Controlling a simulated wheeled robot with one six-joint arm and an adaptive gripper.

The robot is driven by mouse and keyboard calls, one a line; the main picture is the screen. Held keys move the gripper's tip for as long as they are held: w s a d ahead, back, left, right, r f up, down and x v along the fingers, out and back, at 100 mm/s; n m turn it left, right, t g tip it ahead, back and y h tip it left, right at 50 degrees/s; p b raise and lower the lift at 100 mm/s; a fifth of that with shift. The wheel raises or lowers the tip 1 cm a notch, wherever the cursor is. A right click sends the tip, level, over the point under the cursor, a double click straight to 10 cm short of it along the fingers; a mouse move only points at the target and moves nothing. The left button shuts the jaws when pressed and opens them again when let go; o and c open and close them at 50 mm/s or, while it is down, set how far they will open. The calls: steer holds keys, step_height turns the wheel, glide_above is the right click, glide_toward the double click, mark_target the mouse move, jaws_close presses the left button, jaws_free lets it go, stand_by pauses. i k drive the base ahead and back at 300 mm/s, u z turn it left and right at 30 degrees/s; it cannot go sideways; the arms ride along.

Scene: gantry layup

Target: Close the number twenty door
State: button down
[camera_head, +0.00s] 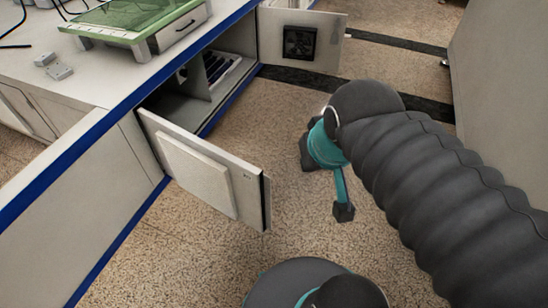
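Two doors of the low cabinet under the bench stand open. The near door (205,175) is white with a raised pale panel and a small mark near its free edge, too small to read. It swings out from the bench front into the aisle. The far door (325,45) is pale with a black square fan or vent. No number twenty is readable on either door. The end of my arm, with my gripper (330,175), is teal and black. It hangs over the floor to the right of the near door, seemingly apart from it.
The open cabinet (188,108) has a shelf compartment with dark items inside. The bench (75,80) has a blue edge and carries a green-topped device (135,20) and small grey blocks (58,70). Speckled floor (200,255) is clear around the near door. A grey surface (505,90) stands at right.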

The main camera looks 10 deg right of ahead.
mark_target(241, 190)
steer(key=z, duration=0.45)
steer(key=k, duration=0.9)
steer(key=u, duration=1)
steer(key=i, duration=0.5)
steer(key=z, duration=0.05)
